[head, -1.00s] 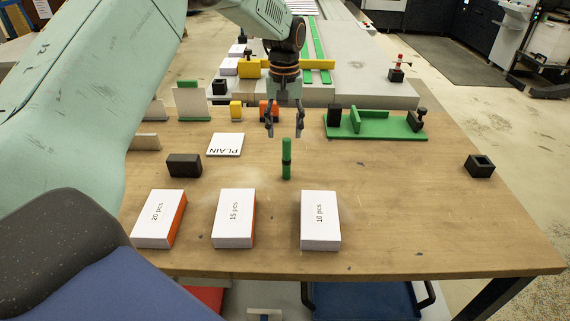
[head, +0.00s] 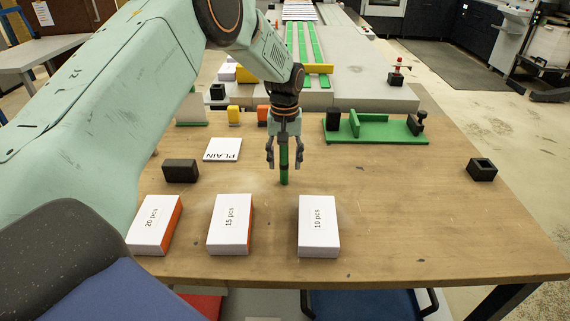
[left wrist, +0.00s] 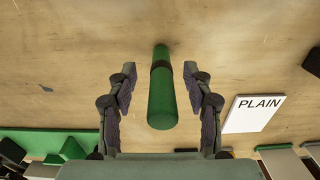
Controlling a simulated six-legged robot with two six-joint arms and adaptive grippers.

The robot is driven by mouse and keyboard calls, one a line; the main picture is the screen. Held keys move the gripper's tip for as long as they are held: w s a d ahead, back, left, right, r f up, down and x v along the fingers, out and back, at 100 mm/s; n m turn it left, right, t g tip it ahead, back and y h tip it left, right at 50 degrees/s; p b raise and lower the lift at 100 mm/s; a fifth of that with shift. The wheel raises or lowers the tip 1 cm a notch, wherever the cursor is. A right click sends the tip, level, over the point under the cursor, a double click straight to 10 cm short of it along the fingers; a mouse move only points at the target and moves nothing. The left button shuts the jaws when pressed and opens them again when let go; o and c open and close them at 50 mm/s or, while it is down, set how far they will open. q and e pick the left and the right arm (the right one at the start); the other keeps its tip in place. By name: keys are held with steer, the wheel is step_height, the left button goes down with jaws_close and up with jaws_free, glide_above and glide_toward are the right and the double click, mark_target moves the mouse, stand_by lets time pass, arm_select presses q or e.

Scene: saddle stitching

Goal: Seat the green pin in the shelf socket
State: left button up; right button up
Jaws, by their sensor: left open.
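The green pin (head: 284,177) stands upright on the wooden table and has a dark band. My left gripper (head: 285,164) points down over it with open fingers on either side of the pin. In the left wrist view the pin (left wrist: 161,98) stands between the two fingers (left wrist: 160,75), with a gap on each side. A black square block with a hole (head: 482,168) sits at the table's right side; I cannot tell whether it is the shelf socket. My right gripper is not in view.
White boxes labelled 20 pcs (head: 152,222), 15 pcs (head: 228,222) and 10 pcs (head: 318,224) stand in front. A PLAIN card (head: 222,149) and dark block (head: 180,171) lie left. A green fixture (head: 376,129) stands back right. The table's right middle is clear.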

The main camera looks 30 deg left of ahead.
arm_select(q)
steer(key=shift+s+a+r, duration=0.1)
steer(key=shift+s+a, duration=0.1)
steer(key=shift+c, duration=0.9)
steer(key=shift+w+d, duration=0.2)
steer(key=c, duration=0.5)
steer(key=shift+s+a, duration=0.15)
jaws_close()
